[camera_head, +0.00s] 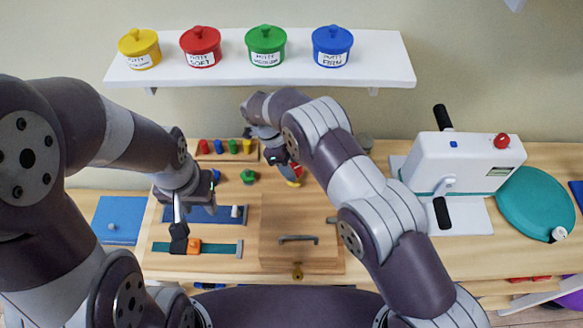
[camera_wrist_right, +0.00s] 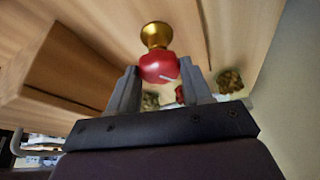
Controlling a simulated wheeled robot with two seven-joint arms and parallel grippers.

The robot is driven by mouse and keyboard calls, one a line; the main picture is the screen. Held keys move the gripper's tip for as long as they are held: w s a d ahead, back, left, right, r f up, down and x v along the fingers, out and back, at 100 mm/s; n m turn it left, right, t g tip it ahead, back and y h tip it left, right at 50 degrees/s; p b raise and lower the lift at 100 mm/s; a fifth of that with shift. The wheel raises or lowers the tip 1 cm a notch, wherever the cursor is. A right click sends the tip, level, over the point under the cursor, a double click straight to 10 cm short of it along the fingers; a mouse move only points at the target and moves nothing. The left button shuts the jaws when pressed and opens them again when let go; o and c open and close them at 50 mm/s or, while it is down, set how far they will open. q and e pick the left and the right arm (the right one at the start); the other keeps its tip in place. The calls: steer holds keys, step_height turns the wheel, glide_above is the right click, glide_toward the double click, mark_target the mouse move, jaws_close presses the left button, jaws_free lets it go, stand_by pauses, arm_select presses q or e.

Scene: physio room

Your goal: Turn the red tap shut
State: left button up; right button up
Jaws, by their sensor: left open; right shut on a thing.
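The red tap (camera_wrist_right: 158,67) shows in the right wrist view as a rounded red knob with a white mark on it and a brass-coloured part (camera_wrist_right: 156,35) beyond it. My right gripper (camera_wrist_right: 160,80) has one finger on each side of the red knob and is shut on it. In the head view the tap (camera_head: 294,174) is a small patch of red and yellow just below my right gripper (camera_head: 285,160), partly hidden by it. My left gripper (camera_head: 178,236) is open above the board at left, close to an orange slider (camera_head: 194,246) on a teal strip.
A wooden box (camera_head: 290,236) with a grey handle stands on the table in front of the tap. A row of coloured pegs (camera_head: 227,147) and a green knob (camera_head: 248,177) lie left of it. A white hand-crank machine (camera_head: 465,163) stands at right.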

steer(key=shift+w+m, duration=0.1)
steer(key=shift+m, duration=0.2)
steer(key=o, duration=1)
steer(key=shift+o, duration=0.2)
